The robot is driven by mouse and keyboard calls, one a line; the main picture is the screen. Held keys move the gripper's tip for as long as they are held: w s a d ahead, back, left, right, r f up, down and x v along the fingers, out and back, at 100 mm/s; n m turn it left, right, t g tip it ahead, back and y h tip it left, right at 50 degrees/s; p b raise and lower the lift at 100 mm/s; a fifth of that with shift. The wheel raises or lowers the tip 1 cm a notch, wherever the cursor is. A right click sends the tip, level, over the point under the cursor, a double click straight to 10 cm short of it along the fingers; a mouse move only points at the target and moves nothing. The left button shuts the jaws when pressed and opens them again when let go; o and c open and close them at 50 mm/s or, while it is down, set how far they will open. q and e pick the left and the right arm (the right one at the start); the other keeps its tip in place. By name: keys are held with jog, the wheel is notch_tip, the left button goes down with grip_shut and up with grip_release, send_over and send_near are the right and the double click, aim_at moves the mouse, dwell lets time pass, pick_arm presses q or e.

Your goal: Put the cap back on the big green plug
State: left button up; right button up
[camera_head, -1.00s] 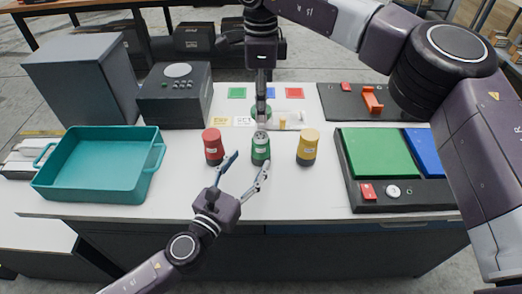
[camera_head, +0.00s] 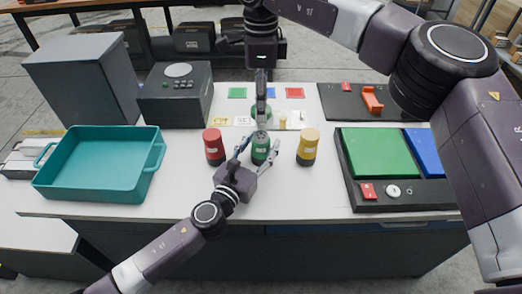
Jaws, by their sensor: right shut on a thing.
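The big green plug (camera_head: 260,150) stands upright on the white table between a red plug (camera_head: 214,148) and a yellow plug (camera_head: 307,148). My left gripper (camera_head: 256,145) is open, with one finger on each side of the green plug's body; I cannot tell if they touch it. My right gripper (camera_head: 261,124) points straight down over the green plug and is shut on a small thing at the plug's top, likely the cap. That thing is mostly hidden by the fingers, and I cannot tell how it sits on the plug.
A green piece (camera_head: 255,109) shows partly behind the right gripper. A teal tote (camera_head: 150,180) stands at left. A dark board with green and blue panels (camera_head: 378,153) lies at right. Grey boxes (camera_head: 175,105) stand at the back left. The table front is clear.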

pick_arm(q)
grip_shut()
pick_arm(e)
send_over(261, 135)
jog(key=shift+w+f, duration=0.1)
jog(key=shift+f, duration=2.4)
jog(key=shift+f, duration=0.85)
jog(key=shift+f, duration=0.6)
